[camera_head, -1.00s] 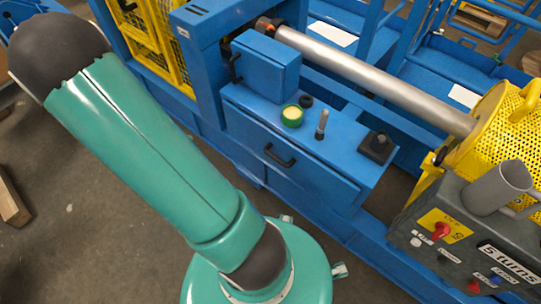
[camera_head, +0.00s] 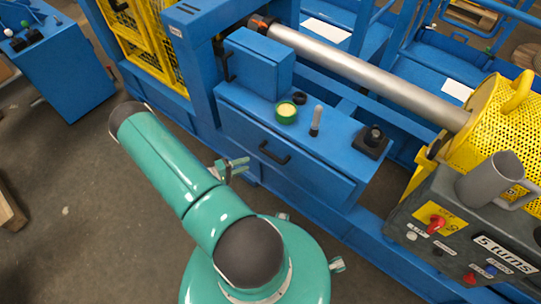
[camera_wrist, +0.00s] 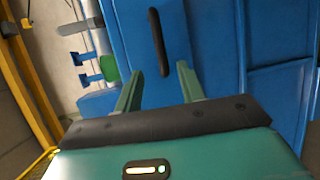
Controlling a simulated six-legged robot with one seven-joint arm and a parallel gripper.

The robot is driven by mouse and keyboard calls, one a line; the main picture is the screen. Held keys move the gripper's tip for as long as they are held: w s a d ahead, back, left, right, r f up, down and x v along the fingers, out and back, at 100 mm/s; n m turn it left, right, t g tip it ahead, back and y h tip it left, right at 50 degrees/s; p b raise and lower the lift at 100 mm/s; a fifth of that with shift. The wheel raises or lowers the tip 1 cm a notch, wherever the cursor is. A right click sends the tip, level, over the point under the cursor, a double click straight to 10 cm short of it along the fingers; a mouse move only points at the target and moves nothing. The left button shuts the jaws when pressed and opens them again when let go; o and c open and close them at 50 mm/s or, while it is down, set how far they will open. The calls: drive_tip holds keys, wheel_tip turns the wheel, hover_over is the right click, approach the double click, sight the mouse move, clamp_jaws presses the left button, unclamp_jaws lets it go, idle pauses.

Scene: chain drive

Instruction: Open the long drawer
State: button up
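The long drawer (camera_head: 315,178) is a wide blue front below the blue work top, with a black bar handle (camera_head: 273,152). It looks closed. My gripper (camera_head: 230,168) is small in the head view, to the left of the drawer handle and apart from it. In the wrist view, my gripper (camera_wrist: 159,75) has its two green fingers spread with nothing between them. A black bar handle (camera_wrist: 158,42) on a blue panel lies ahead of the fingertips, not touched.
A blue box (camera_head: 258,65) with its own black handle stands on the work top. A grey control box (camera_head: 465,235) is at right.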

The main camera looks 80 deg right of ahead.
sight(270, 154)
drive_tip(key=x, duration=1.2)
drive_tip(key=shift+s+d+f, duration=0.15)
drive_tip(key=shift+s+d, duration=0.05)
drive_tip(key=shift+s, duration=0.1)
drive_tip(key=shift+c, duration=0.4)
clamp_jaws()
